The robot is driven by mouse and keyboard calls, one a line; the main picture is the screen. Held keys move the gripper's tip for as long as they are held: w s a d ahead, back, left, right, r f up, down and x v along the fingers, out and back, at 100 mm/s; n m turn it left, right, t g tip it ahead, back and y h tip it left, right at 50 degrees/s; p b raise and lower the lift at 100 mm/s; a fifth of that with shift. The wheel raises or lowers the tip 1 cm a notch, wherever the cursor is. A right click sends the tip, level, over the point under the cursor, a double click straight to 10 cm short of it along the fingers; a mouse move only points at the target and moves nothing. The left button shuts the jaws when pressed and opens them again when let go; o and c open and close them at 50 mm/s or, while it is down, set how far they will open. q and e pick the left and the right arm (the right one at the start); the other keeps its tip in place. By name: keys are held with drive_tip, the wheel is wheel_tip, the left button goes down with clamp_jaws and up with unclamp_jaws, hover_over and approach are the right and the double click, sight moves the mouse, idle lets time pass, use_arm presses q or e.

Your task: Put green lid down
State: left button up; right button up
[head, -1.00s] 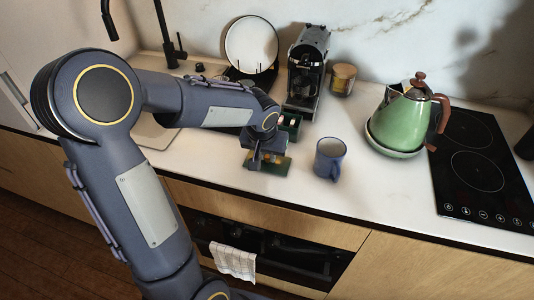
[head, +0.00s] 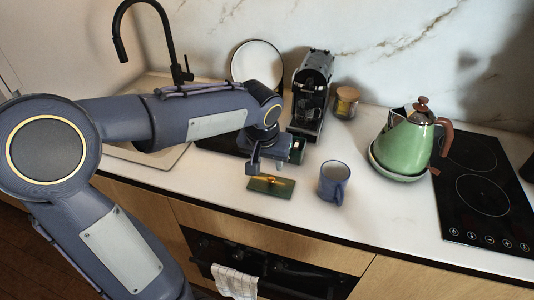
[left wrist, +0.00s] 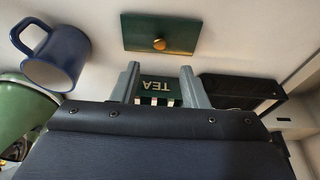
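The green lid (head: 270,186) is a flat dark green rectangle with a gold knob. It lies on the counter near the front edge, left of the blue mug. In the left wrist view the lid (left wrist: 160,34) lies knob-up beyond the fingertips, apart from them. My left gripper (head: 275,162) is behind the lid in the head view, open and empty. In the left wrist view its two fingers (left wrist: 160,76) stand wide apart. A green box marked TEA (left wrist: 157,87) shows between them, partly hidden by my wrist. My right gripper is in no view.
The blue mug (head: 334,182) stands right of the lid. A green kettle (head: 406,144), a cooktop (head: 482,196), a coffee machine (head: 310,92) and a wooden-lidded jar (head: 346,102) stand around. The counter between mug and kettle is clear.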

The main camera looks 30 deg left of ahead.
use_arm(q)
drive_tip(key=s+d+t+h, duration=0.1)
drive_tip(key=s+d+h, duration=0.1)
drive_tip(key=s, duration=0.7)
drive_tip(key=s+d+f+m+t+h, duration=0.1)
drive_tip(key=s+d, duration=0.3)
drive_tip(key=s, duration=0.6)
drive_tip(key=shift+d+h, duration=0.35)
drive_tip(key=shift+h, duration=0.45)
